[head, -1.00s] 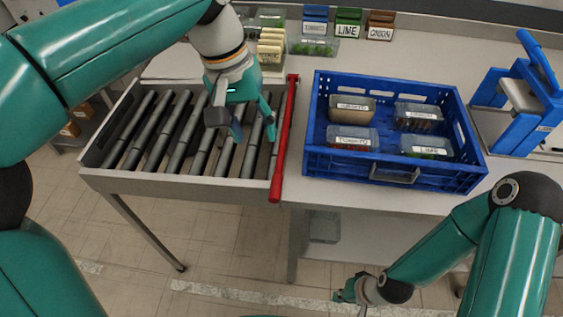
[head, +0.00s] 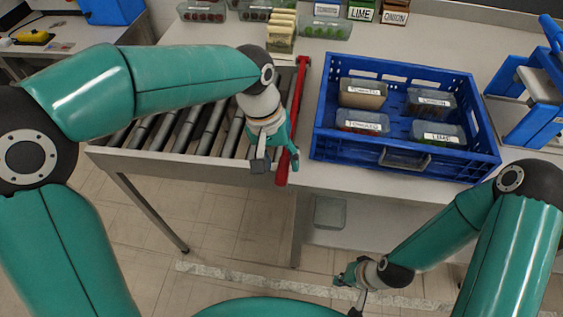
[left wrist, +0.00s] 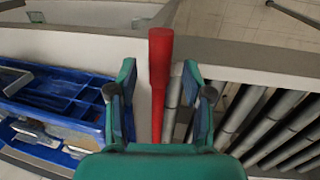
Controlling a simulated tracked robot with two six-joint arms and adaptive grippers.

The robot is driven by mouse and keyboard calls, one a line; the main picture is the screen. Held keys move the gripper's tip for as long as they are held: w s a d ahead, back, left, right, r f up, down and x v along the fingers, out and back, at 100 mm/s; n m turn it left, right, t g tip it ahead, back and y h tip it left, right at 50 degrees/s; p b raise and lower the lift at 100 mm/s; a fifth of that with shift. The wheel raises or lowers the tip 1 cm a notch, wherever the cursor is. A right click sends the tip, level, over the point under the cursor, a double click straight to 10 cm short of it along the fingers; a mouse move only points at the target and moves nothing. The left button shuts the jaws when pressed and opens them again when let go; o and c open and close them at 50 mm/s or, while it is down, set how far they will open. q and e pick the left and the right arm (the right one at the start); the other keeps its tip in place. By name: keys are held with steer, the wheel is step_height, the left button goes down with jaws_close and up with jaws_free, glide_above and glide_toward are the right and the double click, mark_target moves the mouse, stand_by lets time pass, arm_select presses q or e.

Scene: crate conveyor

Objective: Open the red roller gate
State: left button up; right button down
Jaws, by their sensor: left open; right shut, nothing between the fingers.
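The red roller gate (head: 300,86) is a long red bar lying along the right end of the roller conveyor (head: 112,156), between the rollers and the table. Its near end sticks out past the conveyor's front rail. My left gripper (head: 281,164) is over this near end, and its arm hides part of the bar's middle. In the left wrist view the gate (left wrist: 158,88) runs between the two spread fingers of my left gripper (left wrist: 161,78), with a gap on both sides. My right gripper (head: 352,281) is shut and empty, low at the front, away from the gate.
A blue crate (head: 340,160) with several labelled packs stands on the table just right of the gate. A blue-framed device (head: 520,115) stands further right. Labelled containers (head: 361,12) line the back. Open floor (head: 225,225) lies in front of the conveyor.

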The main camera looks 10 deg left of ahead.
arm_select(q)
steer(key=shift+d+f, duration=0.15)
steer(key=shift+f, duration=0.6)
jaws_close()
steer(key=shift+r, duration=0.1)
